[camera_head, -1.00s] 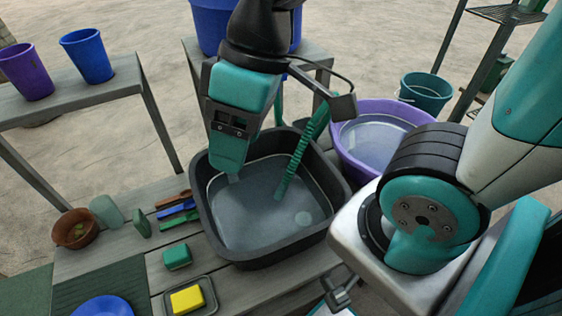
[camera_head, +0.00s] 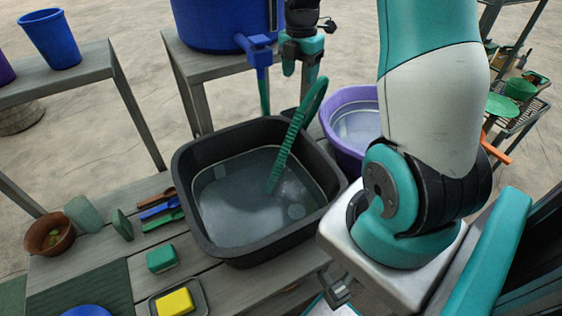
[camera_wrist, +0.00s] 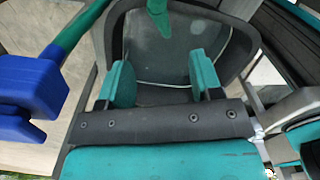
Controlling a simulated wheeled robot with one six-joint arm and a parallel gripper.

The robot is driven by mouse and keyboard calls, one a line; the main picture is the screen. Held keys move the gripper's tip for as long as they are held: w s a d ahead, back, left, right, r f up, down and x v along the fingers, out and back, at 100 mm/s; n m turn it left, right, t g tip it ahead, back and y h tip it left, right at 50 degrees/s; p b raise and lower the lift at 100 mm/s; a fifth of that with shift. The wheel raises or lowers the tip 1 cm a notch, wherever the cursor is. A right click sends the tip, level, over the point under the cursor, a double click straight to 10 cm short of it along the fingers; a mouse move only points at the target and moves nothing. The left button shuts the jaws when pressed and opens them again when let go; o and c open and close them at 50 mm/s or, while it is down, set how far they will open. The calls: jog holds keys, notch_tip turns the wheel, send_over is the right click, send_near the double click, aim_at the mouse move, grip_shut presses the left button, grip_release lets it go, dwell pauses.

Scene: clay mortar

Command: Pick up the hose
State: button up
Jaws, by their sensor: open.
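The green ribbed hose (camera_head: 292,140) leans in the black basin (camera_head: 186,200). Its lower end is in the grey contents and its curved upper end rises above the back right rim. My gripper (camera_head: 300,70) is open and empty behind the basin, near the hose's upper end and right of the blue tap (camera_head: 258,50). In the wrist view, the teal fingers of my gripper (camera_wrist: 161,72) are wide apart with the basin (camera_wrist: 235,50) beyond. A short green piece (camera_wrist: 158,14) shows ahead of the fingers; I cannot tell if it is the hose.
A green pipe (camera_wrist: 78,28) and the blue tap (camera_wrist: 30,88) are close on the wrist view's left. A blue tub (camera_head: 215,25) stands behind and a purple basin (camera_head: 350,125) at right. A yellow sponge (camera_head: 174,302), a green block (camera_head: 162,258) and brushes lie left of the black basin.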

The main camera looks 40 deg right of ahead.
aim_at(296, 117)
notch_tip(296, 117, down, 10)
jog(key=shift+s+r+p, duration=0.1)
jog(key=shift+r+p, duration=0.05)
jog(key=shift+p, duration=0.55)
jog(key=shift+a+f+p, duration=0.2)
jog(key=shift+f+p, duration=0.25)
jog(key=shift+f, duration=0.95)
jog(key=shift+a+f+p, duration=0.15)
jog(key=shift+f+p, duration=0.25)
jog(key=shift+f, duration=0.95)
jog(key=c, duration=1)
jog(key=shift+o, duration=0.2)
jog(key=shift+r, duration=0.15)
